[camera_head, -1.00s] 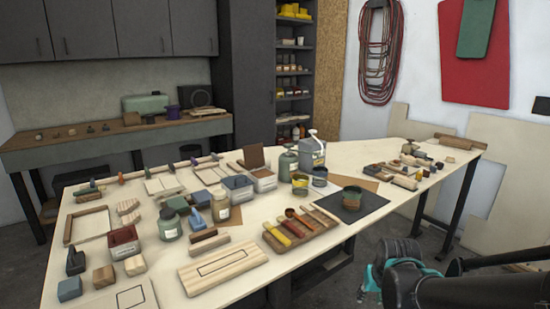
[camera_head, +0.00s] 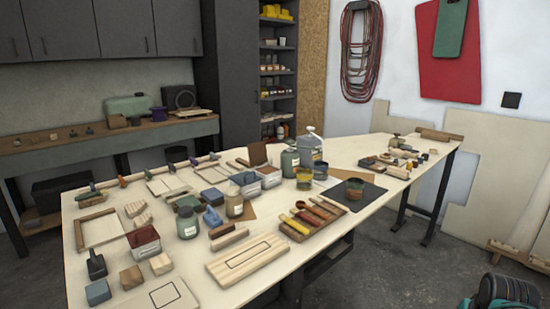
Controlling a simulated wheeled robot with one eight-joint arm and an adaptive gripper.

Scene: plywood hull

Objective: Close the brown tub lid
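The brown tub lid (camera_head: 256,154) stands raised and open near the back middle of the worktable. Below it is its pale tub (camera_head: 271,181), partly hidden by a neighbouring tub with a blue-grey lid (camera_head: 244,178). The inside of the brown-lidded tub is not clear from here. My gripper is not in view. Only a black and teal part of my arm shows at the bottom right corner, well apart from the tub.
The pale worktable (camera_head: 340,222) is crowded with jars, blocks and trays. A grey jug (camera_head: 310,153) and a green jar (camera_head: 290,160) stand right of the open tub. Floor (camera_head: 400,275) is clear at the right.

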